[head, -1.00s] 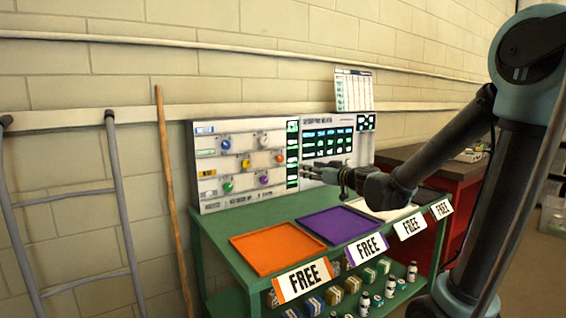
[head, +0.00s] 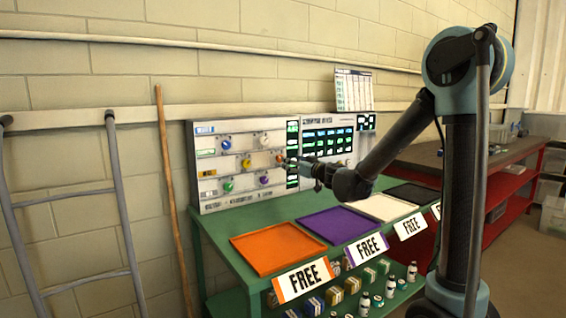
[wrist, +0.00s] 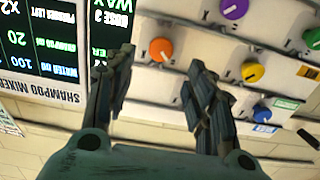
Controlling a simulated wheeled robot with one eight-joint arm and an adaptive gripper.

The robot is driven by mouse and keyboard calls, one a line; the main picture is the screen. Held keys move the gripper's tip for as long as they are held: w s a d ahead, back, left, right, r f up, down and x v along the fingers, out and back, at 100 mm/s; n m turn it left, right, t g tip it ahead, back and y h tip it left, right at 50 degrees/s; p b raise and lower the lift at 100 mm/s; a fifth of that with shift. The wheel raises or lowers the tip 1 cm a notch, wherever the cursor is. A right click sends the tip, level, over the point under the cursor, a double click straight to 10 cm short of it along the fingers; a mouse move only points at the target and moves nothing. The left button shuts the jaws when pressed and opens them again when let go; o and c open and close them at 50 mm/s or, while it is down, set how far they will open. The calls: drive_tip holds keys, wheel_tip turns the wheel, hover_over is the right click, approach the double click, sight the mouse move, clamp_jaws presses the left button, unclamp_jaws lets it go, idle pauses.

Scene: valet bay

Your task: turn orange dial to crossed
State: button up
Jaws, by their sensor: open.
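The orange dial (head: 280,158) is a small round knob at the right end of the middle row on the white dial panel (head: 212,168). In the wrist view, which shows the panel upside down, the orange dial (wrist: 161,49) sits between and just beyond my open fingers. My gripper (wrist: 161,68) is empty; in the head view my gripper (head: 293,163) is close to the panel, just right of the dial. I cannot tell whether a finger touches the dial. The dial's pointer and any crossed mark are too small to read.
Close by are a yellow dial (wrist: 252,71), a purple dial (wrist: 234,8), a blue dial (wrist: 262,113) and a green dial (head: 228,186). A dark display board (head: 328,142) stands right of the dials. Orange (head: 277,271) and purple (head: 342,242) trays lie on the green bench below.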

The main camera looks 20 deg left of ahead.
sight(279, 158)
drive_tip(key=x, duration=0.8)
drive_tip(key=shift+a, duration=0.2)
drive_tip(key=shift+w, duration=0.1)
drive_tip(key=c, duration=1.1)
